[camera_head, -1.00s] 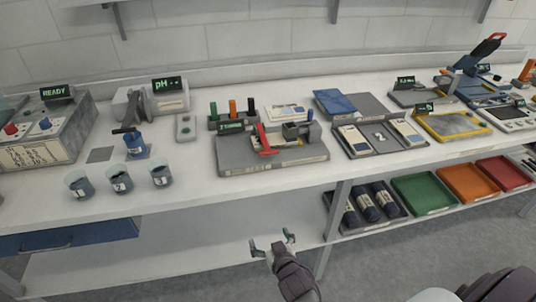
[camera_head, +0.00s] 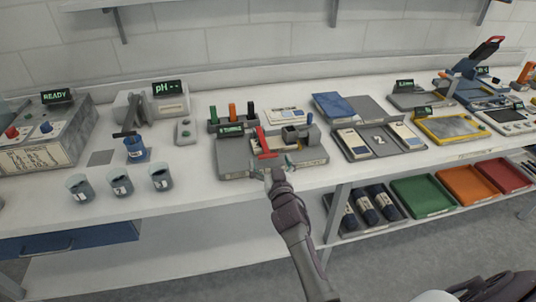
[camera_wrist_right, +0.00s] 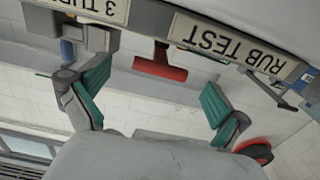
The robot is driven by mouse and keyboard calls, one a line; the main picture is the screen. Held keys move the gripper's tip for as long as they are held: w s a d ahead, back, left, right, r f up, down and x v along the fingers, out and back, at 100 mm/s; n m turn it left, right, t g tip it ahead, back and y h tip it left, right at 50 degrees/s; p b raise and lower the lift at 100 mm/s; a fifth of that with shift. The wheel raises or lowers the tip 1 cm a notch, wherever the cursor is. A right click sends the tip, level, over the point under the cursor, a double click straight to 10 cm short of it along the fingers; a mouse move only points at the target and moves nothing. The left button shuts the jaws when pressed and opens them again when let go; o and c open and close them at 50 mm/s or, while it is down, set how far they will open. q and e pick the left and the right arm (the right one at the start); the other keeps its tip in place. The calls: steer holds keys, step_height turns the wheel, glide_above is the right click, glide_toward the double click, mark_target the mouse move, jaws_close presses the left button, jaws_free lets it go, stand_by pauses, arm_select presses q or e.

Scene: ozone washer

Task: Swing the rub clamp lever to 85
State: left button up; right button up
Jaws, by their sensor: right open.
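The rub clamp lever (camera_head: 264,141) is a red T-shaped handle on a grey tester base (camera_head: 230,163) at the middle of the bench. In the right wrist view the lever's red crossbar (camera_wrist_right: 160,69) shows between the fingers and beyond them, apart from both. My right gripper (camera_head: 272,166) is at the front edge of the base, just in front of the lever. Its green-padded fingers (camera_wrist_right: 155,98) are wide open and empty. The angle reading is too small to tell. My left gripper is not in view.
A "RUB TEST" label (camera_wrist_right: 228,43) is on the tester's front. Colored markers (camera_head: 232,112) stand behind the lever. A tray with cards (camera_head: 378,143) lies to the right, and several numbered cups (camera_head: 121,186) stand to the left. The bench front between cups and tester is clear.

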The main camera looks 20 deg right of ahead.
mark_target(263, 142)
steer(key=shift+w+d, duration=0.15)
steer(key=shift+w, duration=0.55)
steer(key=shift+w+d, duration=0.15)
steer(key=shift+w, duration=0.55)
steer(key=shift+c, duration=0.2)
